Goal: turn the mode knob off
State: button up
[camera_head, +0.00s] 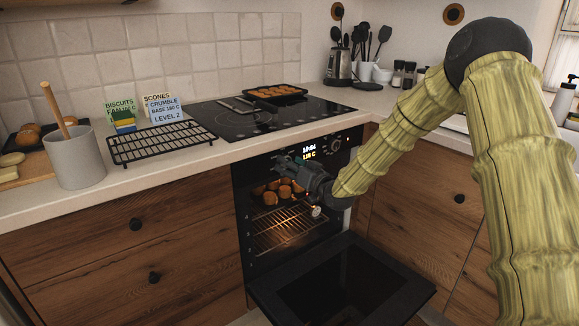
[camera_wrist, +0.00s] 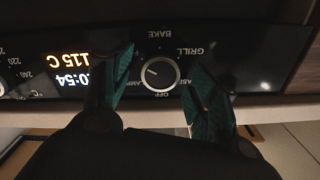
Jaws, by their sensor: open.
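The mode knob (camera_wrist: 160,73) shows in the wrist view, which is upside down. It is a round dark dial with a pale rim, ringed by the labels BAKE, GRILL, LAMP and OFF. Its short white mark points to the picture's left, not at OFF, which is below the knob. My gripper (camera_wrist: 160,66) is open, with one green-padded finger on each side of the knob; I cannot tell whether they touch it. In the head view my gripper (camera_head: 284,164) is at the left part of the oven's control panel and hides the mode knob there.
The oven display (camera_head: 309,152) reads 10:54 and 115 C. The temperature knob (camera_head: 336,146) is to its right. The oven door (camera_head: 345,285) hangs open below; muffins (camera_head: 272,194) sit inside the lit oven. A wire rack (camera_head: 160,142) stands on the counter.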

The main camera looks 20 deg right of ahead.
jog(key=shift+w+a, duration=0.2)
jog(key=shift+w, duration=0.2)
jog(key=c, duration=1)
jog(key=shift+n, duration=0.3)
